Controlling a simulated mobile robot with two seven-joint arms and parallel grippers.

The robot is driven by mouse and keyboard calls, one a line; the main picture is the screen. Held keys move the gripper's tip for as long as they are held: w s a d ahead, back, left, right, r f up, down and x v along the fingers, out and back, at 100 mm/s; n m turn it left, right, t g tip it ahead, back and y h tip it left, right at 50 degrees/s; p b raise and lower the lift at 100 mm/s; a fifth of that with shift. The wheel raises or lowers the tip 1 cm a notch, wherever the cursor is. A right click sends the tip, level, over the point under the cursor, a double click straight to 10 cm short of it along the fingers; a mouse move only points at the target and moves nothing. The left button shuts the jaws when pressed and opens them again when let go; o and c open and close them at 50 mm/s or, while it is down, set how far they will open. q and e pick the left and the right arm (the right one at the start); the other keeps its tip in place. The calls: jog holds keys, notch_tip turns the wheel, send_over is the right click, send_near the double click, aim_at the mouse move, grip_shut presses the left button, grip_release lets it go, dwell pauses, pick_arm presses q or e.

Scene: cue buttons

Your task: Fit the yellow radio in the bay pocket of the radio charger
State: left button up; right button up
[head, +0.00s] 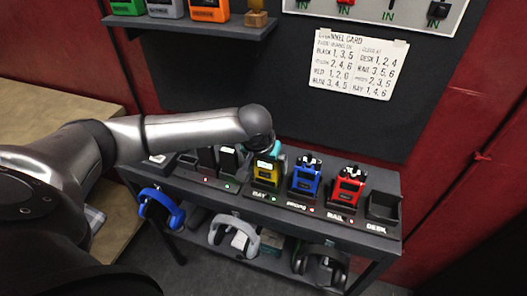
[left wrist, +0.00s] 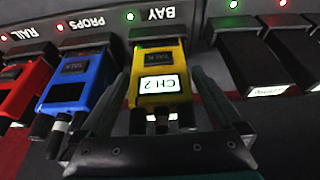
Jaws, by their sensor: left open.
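The yellow radio (head: 265,172) stands in the pocket marked BAY of the dark radio charger (head: 322,219). In the left wrist view the yellow radio (left wrist: 158,72) has a lit screen reading CH 2, upside down in that picture. A green light shows beside the BAY label. My left gripper (head: 268,150) is at the top of the yellow radio. In the left wrist view its fingers (left wrist: 157,92) are apart, one on each side of the radio; whether they touch it I cannot tell. My right gripper is not in view.
A blue radio (head: 307,176) and a red radio (head: 347,186) stand to the right, in PROPS and RAIL, with red lights. The DESK pocket (head: 383,208) is empty. Dark units (head: 228,160) stand to the left. A card (head: 358,66) hangs behind; headsets hang below.

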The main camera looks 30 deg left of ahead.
pick_arm(q)
jog(key=p+v, duration=0.2)
jog(key=v, duration=1.2)
jog(key=shift+s+r, duration=0.2)
jog(key=shift+r, duration=0.05)
jog(key=s+d+f+m+h, duration=0.25)
jog(key=s+d+f, duration=0.2)
jog(key=d, duration=0.25)
jog(key=s+d+f+m+h, duration=0.1)
jog(key=s+d+f+m, duration=0.25)
jog(key=d+f, duration=0.3)
jog(key=s+a+f+n+y, duration=0.1)
jog(key=s+a+f, duration=0.1)
jog(key=s, duration=0.3)
jog(key=s+a+f+n+y, duration=0.1)
jog(key=s+a, duration=0.1)
jog(key=s, duration=0.4)
notch_tip(320, 180, down, 28)
jog(key=s+g+b, duration=0.1)
jog(key=g+b, duration=0.1)
jog(key=b, duration=0.3)
jog(key=s+a+f+m+g+b, duration=0.1)
jog(key=s+f+b, duration=0.3)
jog(key=s+f, duration=1.1)
notch_tip(320, 180, down, 3)
jog(key=shift+s+a+f+b, duration=0.1)
jog(key=shift+s+a+b, duration=0.2)
jog(key=shift+a, duration=0.3)
